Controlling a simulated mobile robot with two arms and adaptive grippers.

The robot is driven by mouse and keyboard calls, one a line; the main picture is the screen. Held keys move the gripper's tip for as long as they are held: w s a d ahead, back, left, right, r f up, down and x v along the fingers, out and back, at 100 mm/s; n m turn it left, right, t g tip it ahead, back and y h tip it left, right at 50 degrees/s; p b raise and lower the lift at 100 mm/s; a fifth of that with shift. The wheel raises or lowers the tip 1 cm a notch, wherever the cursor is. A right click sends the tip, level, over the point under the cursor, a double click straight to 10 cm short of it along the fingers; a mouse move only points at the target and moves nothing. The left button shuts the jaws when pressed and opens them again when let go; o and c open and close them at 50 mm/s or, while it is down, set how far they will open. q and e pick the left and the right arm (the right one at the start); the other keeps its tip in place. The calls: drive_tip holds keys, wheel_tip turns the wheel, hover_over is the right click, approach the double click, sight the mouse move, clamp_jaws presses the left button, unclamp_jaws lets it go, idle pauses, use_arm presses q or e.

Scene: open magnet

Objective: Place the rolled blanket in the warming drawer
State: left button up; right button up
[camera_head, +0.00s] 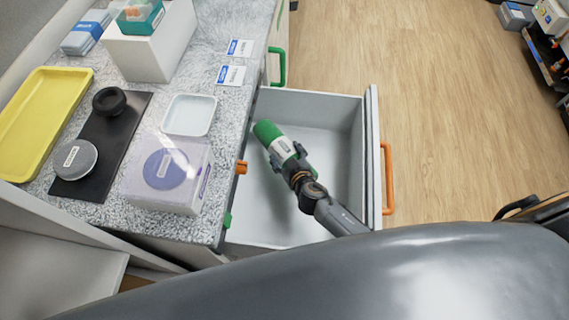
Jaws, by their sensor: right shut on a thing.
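The rolled blanket (267,132) is a green roll with a white band, tilted in the head view. My right gripper (287,155) is shut on it, around its lower right end. The blanket and gripper are over the open drawer (335,118), a light grey box with an orange handle (387,178) on its front. I cannot tell whether the blanket touches the drawer floor. The rest of the drawer looks empty. My left gripper is not in view.
The speckled counter (215,105) left of the drawer holds a yellow tray (38,118), a black mat (100,150) with round items, a small white dish (190,114) and a clear box (168,172). An orange tab (241,167) sits at the counter edge.

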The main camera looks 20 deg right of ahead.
wheel_tip(320, 180, down, 2)
drive_tip(key=shift+w+f+b, duration=0.1)
drive_tip(key=shift+f+b, duration=0.15)
drive_tip(key=shift+b, duration=0.5)
drive_tip(key=shift+f+b, duration=0.35)
drive_tip(key=shift+f, duration=0.3)
drive_tip(key=shift+w, duration=0.1)
drive_tip(key=shift+f+b, duration=0.3)
drive_tip(key=shift+b, duration=0.1)
drive_tip(key=shift+f+b, duration=0.3)
drive_tip(key=shift+b, duration=0.05)
drive_tip(key=o, duration=1.2)
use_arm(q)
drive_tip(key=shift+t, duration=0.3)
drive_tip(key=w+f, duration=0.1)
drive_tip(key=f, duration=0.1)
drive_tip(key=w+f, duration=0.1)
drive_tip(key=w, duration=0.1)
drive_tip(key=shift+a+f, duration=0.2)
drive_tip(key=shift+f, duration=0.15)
use_arm(e)
drive_tip(key=o, duration=0.4)
